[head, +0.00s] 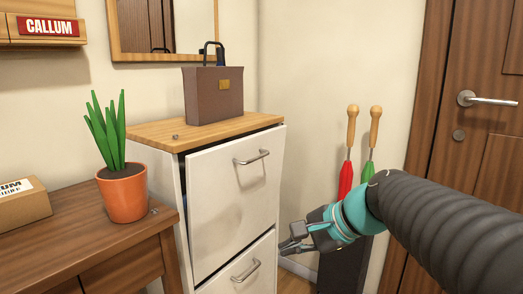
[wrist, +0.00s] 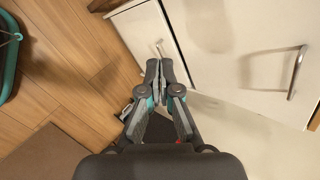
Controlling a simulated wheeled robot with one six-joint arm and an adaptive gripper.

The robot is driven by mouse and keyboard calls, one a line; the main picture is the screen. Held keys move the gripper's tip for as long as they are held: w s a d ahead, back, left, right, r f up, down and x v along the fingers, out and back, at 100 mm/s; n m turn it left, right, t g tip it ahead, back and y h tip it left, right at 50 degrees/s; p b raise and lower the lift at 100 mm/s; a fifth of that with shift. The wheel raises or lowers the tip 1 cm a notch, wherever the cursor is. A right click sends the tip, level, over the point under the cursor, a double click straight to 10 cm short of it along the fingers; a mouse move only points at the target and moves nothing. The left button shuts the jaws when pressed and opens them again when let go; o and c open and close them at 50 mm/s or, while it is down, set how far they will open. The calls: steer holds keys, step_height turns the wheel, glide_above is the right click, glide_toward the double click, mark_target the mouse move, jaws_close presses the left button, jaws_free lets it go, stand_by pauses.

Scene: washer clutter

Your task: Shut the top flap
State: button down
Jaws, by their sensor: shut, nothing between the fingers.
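The white cabinet (head: 168,180) has a top flap (head: 225,195) with a metal bar handle (head: 251,157). The top flap looks slightly tilted out, with a narrow dark gap along its left side. A lower flap (head: 240,280) with its own handle (head: 246,271) is below it. My gripper (head: 286,245) is shut and empty, in front of the cabinet near its right side, lower than the top handle. In the wrist view, my fingertips (wrist: 160,64) are together near a small handle (wrist: 160,47). A larger handle (wrist: 297,72) on a white panel is at right. Contact cannot be told.
A briefcase (head: 213,97) stands on the cabinet's wooden top. A potted plant (head: 126,195) is on the brown side table (head: 120,255) at left. Umbrellas with wooden handles (head: 376,122) stand behind my arm at right, near a wooden door (head: 480,150).

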steer(key=w+r+m+t+y+b, duration=0.1)
steer(key=w+r+m+y, duration=0.1)
steer(key=w+r+m, duration=0.3)
steer(key=w+r+m+t+y+b, duration=0.1)
steer(key=w+m+t+y, duration=0.1)
steer(key=w, duration=0.6)
steer(key=m+t+y+b, duration=0.1)
steer(key=m+t+y, duration=0.2)
steer(key=m, duration=0.4)
glide_toward(257, 136)
steer(key=x, duration=0.4)
steer(key=f+x, duration=0.1)
steer(key=x, duration=0.2)
steer(key=shift+a+f, duration=0.1)
steer(key=shift+a, duration=0.05)
steer(key=shift+w, duration=0.1)
steer(key=shift+w+a+r+p, duration=0.3)
steer(key=shift+a+r+p, duration=0.1)
steer(key=shift+p, duration=0.65)
steer(key=p+x, duration=0.2)
steer(key=p, duration=0.1)
steer(key=shift+w+a+r+p, duration=0.15)
steer(key=shift+a+r+p, duration=0.05)
steer(key=shift+a+p, duration=0.1)
steer(key=shift+w+a+f+h+p, duration=0.1)
steer(key=shift+w+a+h+p, duration=0.1)
steer(key=shift+w+h+p, duration=0.15)
steer(key=shift+s+a, duration=0.1)
steer(key=shift+s, duration=0.05)
